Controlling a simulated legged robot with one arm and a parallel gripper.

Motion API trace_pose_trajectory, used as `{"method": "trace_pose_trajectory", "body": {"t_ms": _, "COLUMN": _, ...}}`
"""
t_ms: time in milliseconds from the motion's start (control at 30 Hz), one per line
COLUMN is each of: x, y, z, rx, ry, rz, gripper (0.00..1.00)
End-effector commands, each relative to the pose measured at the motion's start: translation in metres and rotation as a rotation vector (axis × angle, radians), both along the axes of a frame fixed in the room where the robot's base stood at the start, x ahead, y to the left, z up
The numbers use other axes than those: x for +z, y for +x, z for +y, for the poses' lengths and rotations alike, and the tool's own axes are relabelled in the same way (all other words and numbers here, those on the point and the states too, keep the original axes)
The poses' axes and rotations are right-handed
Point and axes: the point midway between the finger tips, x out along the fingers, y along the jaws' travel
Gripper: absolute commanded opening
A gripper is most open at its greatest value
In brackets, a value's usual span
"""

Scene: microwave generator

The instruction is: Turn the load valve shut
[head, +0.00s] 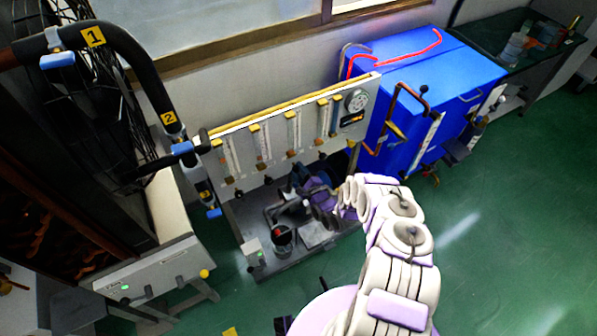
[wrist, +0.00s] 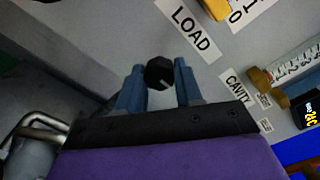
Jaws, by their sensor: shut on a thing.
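The load valve knob (wrist: 159,73) is black and many-sided, with a light pointer line on its face. It sits on the grey panel below the white LOAD label (wrist: 192,30) in the wrist view. My gripper (wrist: 159,80) has one blue finger on each side of the knob and is shut on it. In the head view my arm reaches to the lower part of the upright panel (head: 270,142). There the gripper is dark and small, and I cannot pick out the knob it holds.
A CAVITY label (wrist: 237,87) and brass fittings (wrist: 262,80) are right of the knob. A bent metal pipe (wrist: 40,127) is at lower left. A blue cabinet (head: 425,75) stands right of the panel. Green floor (head: 500,230) is open at right.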

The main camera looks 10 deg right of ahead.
Motion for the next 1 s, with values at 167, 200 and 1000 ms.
{"method": "trace_pose_trajectory", "body": {"t_ms": 167, "x": -0.0046, "y": -0.0016, "z": -0.0033, "rx": -0.008, "ry": 0.029, "rz": 0.021, "gripper": 0.05}}
{"method": "trace_pose_trajectory", "body": {"t_ms": 200, "x": -0.0048, "y": -0.0018, "z": -0.0032, "rx": -0.008, "ry": 0.032, "rz": 0.022, "gripper": 0.05}}
{"method": "trace_pose_trajectory", "body": {"t_ms": 1000, "x": -0.0013, "y": -0.0019, "z": -0.0011, "rx": -0.003, "ry": 0.036, "rz": 0.016, "gripper": 0.61}}
